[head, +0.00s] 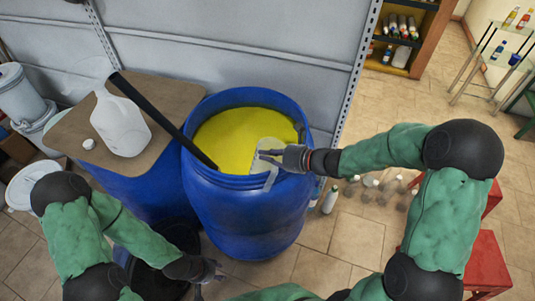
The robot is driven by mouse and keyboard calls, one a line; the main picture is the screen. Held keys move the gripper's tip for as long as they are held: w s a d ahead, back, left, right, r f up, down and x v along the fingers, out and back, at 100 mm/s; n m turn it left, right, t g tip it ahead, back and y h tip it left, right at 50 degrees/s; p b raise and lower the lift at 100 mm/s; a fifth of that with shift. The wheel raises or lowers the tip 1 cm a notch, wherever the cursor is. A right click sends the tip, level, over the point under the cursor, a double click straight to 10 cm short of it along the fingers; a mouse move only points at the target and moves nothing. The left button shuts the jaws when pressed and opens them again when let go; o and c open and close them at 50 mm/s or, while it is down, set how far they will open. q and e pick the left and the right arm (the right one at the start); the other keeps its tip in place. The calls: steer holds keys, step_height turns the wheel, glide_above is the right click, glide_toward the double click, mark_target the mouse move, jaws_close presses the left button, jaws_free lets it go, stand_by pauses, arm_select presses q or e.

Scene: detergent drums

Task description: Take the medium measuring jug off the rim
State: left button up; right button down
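The measuring jug (268,146) is clear and hard to make out against the yellow liquid (225,135). It is at the near right rim of the open blue drum (240,215), and a pale strip of it shows over the rim. My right gripper (264,156) reaches in from the right and is at the jug, overlapping it. Whether its fingers are closed on the jug is too small to tell. My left gripper (214,273) is low in front of the drum, apart from the jug, and its finger opening is unclear.
A black paddle (160,118) leans into the drum from the left. Several bottles stand on the floor right of the drum, near red stools (485,265). A grey wall is behind.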

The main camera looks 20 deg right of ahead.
steer(key=c, duration=1.9)
jaws_free()
steer(key=shift+w+d+r, duration=0.1)
steer(key=shift+c, duration=0.2)
jaws_close()
steer(key=shift+w+r+n+t+h+b, duration=0.2)
steer(key=shift+r+n+t+h+b, duration=0.2)
steer(key=shift+r+n+h+b, duration=1.3)
steer(key=shift+f, duration=0.3)
step_height(320, 180, up, 11)
steer(key=p, duration=1)
steer(key=shift+y, duration=0.3)
